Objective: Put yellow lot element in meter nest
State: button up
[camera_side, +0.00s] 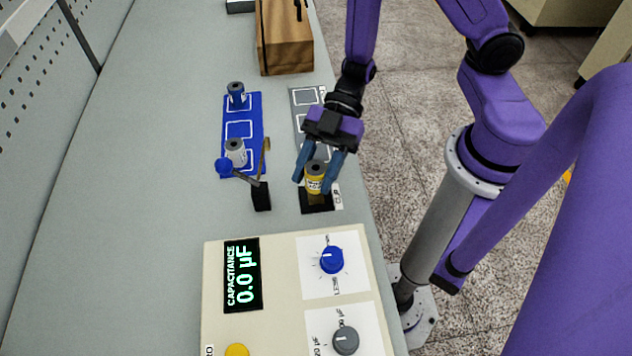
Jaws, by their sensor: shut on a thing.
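The element stands upright between the fingers, directly over a black block (318,208), which appears to be the meter nest. A small white label lies beside the block. The element's lower end looks at or very near the block; I cannot tell whether it touches or is seated. The cream meter (217,290) in front shows capacitance 0.0 µF on its black display (242,275).
A grey mat (299,108) and brown bag (285,45) are behind.

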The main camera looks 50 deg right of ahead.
aim_at(316, 185)
jog(key=shift+f, duration=1.9)
jog(key=shift+f, duration=0.15)
jog(key=o, duration=1.1)
jog(key=shift+c, duration=0.2)
